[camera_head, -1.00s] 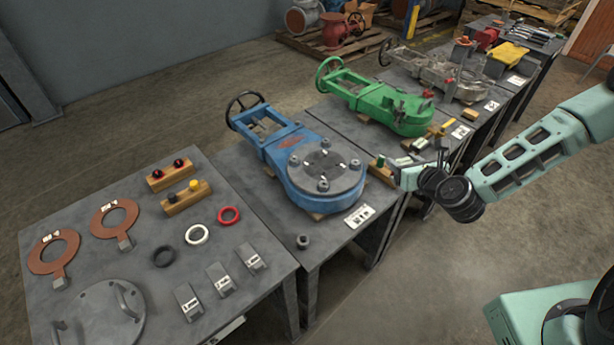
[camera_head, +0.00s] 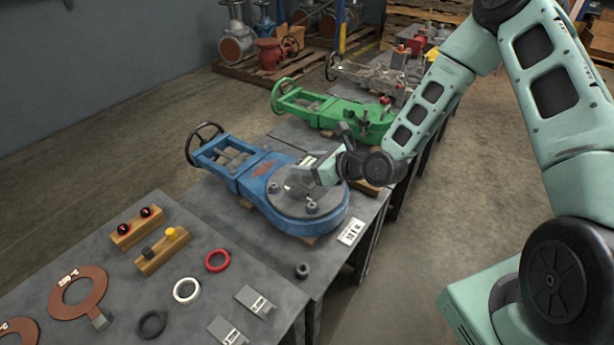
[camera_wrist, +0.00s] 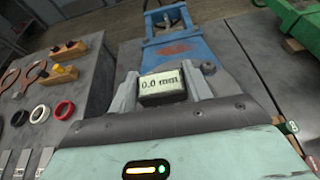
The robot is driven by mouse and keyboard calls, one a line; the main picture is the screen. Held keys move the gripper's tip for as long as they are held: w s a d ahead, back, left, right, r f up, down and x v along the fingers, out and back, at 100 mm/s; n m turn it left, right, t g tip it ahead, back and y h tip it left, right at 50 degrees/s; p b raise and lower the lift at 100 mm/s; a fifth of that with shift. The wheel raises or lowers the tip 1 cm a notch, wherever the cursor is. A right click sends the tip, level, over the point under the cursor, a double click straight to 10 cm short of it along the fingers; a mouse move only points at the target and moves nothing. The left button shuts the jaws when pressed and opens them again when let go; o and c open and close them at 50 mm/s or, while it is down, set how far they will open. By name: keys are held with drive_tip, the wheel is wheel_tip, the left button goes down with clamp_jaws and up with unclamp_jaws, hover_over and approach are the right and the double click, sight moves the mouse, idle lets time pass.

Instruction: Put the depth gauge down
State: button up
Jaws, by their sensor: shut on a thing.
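A depth gauge (camera_wrist: 161,85) with a lit display reading 0.0 mm sits between the two fingers of my gripper (camera_wrist: 163,93) in the wrist view. My gripper is shut on it. In the head view my gripper (camera_head: 312,174) is over the round grey flange (camera_head: 284,204) of the blue gate valve (camera_head: 238,174). The gauge is hard to make out there, and my gripper hides part of the flange. I cannot tell whether the gauge touches the flange.
The blue valve lies on a grey table, with a white label (camera_head: 351,232) at its front edge. A green valve (camera_head: 340,113) lies beyond. On the left table are wooden blocks (camera_head: 163,250), a white ring (camera_head: 186,290), a red ring (camera_head: 218,260) and a copper gasket (camera_head: 78,291).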

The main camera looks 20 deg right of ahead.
drive_tip(key=shift+f, duration=1.85)
drive_tip(key=shift+f, duration=0.1)
drive_tip(key=o, duration=1.3)
